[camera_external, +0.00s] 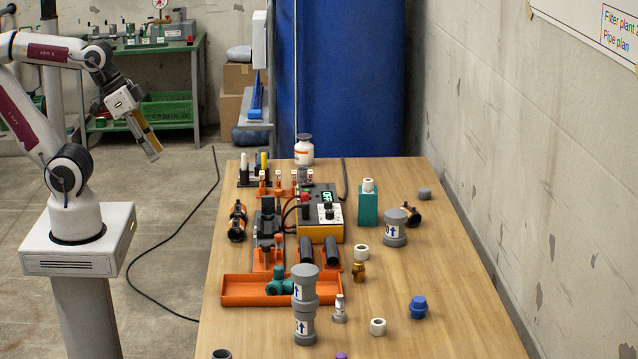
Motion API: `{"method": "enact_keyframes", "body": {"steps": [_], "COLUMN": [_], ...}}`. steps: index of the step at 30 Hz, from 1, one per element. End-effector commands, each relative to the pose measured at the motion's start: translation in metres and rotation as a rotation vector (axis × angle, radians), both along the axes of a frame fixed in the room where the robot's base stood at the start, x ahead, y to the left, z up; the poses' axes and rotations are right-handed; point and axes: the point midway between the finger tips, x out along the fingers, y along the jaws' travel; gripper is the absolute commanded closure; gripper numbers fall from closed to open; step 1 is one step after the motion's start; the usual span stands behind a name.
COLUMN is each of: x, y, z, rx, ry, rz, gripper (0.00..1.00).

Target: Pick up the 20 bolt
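I cannot make out which thing is the 20 bolt; no marking of that kind is readable at this size. A small silvery fitting (339,310) stands upright on the table's front part, and a brass fitting (358,271) stands a little behind it. My gripper (152,152) hangs in the air left of the table, well apart from everything on it, pointing down and to the right. Its fingers are small and seen from the side, so their opening is unclear. No held thing can be made out.
Tall grey pipe pieces with arrow labels (304,318) stand at the front. An orange tray (240,292) holds a green fitting (279,284). A box with a display (322,236), a teal block (368,208) and a blue fitting (418,307) also stand here. The table's right side (450,270) is mostly clear.

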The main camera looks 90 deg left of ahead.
Motion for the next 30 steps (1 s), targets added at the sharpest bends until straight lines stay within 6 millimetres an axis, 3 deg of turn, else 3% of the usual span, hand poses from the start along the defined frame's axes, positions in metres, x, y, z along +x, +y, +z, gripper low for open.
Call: {"method": "enact_keyframes", "body": {"steps": [5,17,30], "x": [0.024,0.109,0.197], "y": [-0.012,-0.056,-0.108], "z": [0.002,0.003,-0.012], "rx": [-0.024,-0.104,-0.174], "ry": [-0.022,-0.115,-0.215], "rz": [-0.023,-0.077,-0.096], "gripper": [0.68,0.68,0.68]}}
